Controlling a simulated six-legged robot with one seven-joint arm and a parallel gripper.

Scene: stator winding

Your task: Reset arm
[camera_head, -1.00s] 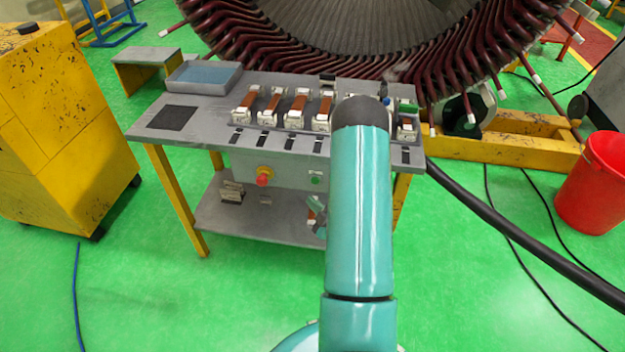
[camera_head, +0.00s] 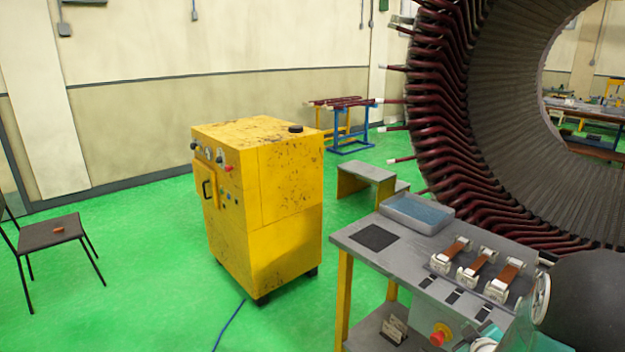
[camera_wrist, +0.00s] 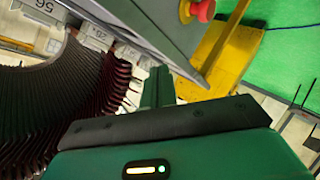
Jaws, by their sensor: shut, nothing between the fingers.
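My gripper (camera_wrist: 160,88) shows in the wrist view as green fingers beyond a dark plate. The fingers are together and nothing shows between them. They are beside the edge of the grey workbench, with the bench's red button (camera_wrist: 203,9) above and to their right. In the head view my arm shows only in part, as a dark rounded joint at the lower right. My gripper cannot be made out there.
The workbench (camera_head: 353,238) carries a blue-lined tray (camera_head: 420,212) and several clamps with copper-coloured strips. The large stator (camera_head: 435,130) stands behind it. A yellow cabinet (camera_head: 285,185) stands left of the bench. A chair (camera_head: 50,233) is at far left, with open green floor between.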

